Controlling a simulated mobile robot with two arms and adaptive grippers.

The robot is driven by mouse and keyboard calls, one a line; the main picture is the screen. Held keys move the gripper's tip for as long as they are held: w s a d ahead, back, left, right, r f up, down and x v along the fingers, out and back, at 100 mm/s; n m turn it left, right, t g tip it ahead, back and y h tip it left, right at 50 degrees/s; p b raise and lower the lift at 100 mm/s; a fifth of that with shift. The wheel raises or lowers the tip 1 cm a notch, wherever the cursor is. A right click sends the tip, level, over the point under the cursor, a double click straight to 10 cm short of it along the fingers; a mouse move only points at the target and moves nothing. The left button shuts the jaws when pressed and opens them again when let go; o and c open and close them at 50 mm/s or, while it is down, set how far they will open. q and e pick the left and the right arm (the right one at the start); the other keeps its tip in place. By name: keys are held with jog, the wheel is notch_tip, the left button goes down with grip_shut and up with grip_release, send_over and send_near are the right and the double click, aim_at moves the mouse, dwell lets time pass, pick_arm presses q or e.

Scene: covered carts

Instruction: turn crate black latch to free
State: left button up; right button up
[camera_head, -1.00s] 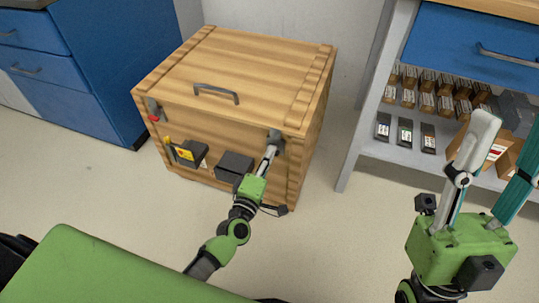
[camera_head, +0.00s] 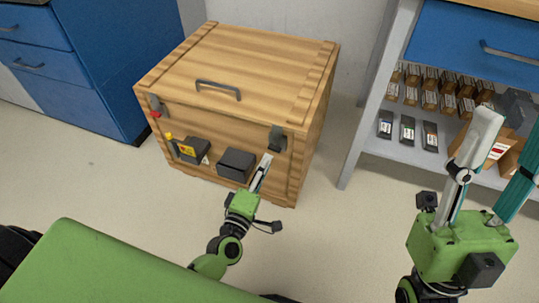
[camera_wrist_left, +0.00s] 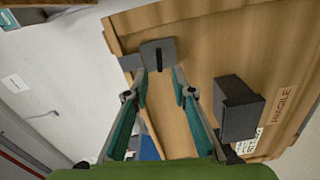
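The wooden crate (camera_head: 235,75) stands on the floor with its lid down. A black latch (camera_head: 277,138) is at the upper right of its front; in the left wrist view this latch (camera_wrist_left: 158,53) lies just beyond my fingertips. A second dark latch (camera_head: 155,106), with a red part below it, is at the upper left. My left gripper (camera_head: 264,163) is just below the right latch, apart from it. In the left wrist view its fingers (camera_wrist_left: 159,73) are spread with nothing between them. My right gripper (camera_head: 508,145) is open and empty at the right, away from the crate.
Two dark boxes (camera_head: 236,164) (camera_head: 194,150) stick out from the crate front, left of my left gripper. A handle (camera_head: 218,89) is on the lid. A blue cabinet (camera_head: 92,60) stands left; a shelf (camera_head: 400,155) with small boxes stands right. Floor in front is open.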

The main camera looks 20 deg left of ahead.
pick_arm(q)
jog(key=s, duration=0.6)
jog(key=shift+s, duration=0.15)
jog(key=shift+a, duration=0.1)
